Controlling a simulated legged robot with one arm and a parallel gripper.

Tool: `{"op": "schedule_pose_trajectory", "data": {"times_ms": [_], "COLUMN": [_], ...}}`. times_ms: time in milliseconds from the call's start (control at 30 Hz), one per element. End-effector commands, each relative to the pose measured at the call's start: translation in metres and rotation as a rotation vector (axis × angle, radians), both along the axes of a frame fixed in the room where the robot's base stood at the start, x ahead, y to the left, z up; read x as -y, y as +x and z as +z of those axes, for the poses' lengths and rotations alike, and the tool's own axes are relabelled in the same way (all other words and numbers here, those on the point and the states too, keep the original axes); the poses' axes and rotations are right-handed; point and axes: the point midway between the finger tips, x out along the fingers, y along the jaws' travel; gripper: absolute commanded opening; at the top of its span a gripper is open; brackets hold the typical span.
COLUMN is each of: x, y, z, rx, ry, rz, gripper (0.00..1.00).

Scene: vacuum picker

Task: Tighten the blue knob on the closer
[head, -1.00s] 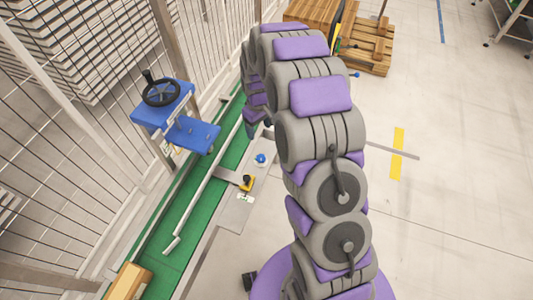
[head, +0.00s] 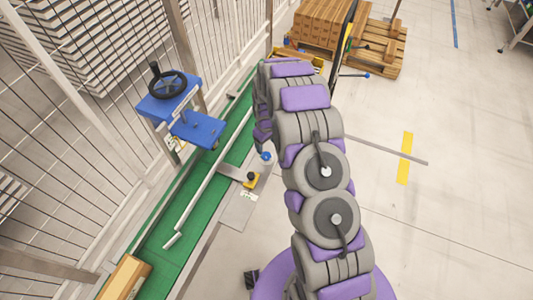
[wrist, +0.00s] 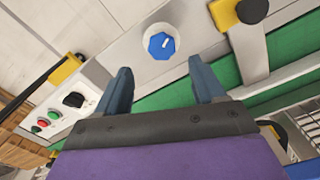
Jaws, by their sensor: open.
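The blue knob (wrist: 161,45) shows in the wrist view as a faceted knob with a white pointer mark, on a round pale base on a grey rail. It also shows in the head view (head: 266,157), beside the green conveyor of the closer (head: 199,129). My gripper (wrist: 162,76) is open and empty. Its two dark blue fingers point towards the rail, and the knob lies beyond their tips, roughly centred between them. No contact shows. In the head view my arm hides most of the gripper.
A yellow block with a black knob (head: 251,180) sits near the blue knob. A blue closer head with a black handwheel (head: 168,84) stands left, by a mesh fence. A panel with red and green buttons (wrist: 43,122) lies left. Boxes on a pallet (head: 325,30) stand behind. Floor right is clear.

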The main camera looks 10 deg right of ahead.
Motion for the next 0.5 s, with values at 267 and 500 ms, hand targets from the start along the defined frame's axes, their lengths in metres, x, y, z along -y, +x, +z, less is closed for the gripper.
{"op": "schedule_pose_trajectory", "data": {"times_ms": [267, 500], "x": [0.000, 0.000], "y": [-0.002, -0.002], "z": [-0.049, -0.064], "rx": [-0.004, -0.004], "ry": [0.000, 0.000], "rz": [0.000, 0.000], "gripper": [0.69, 0.69]}}
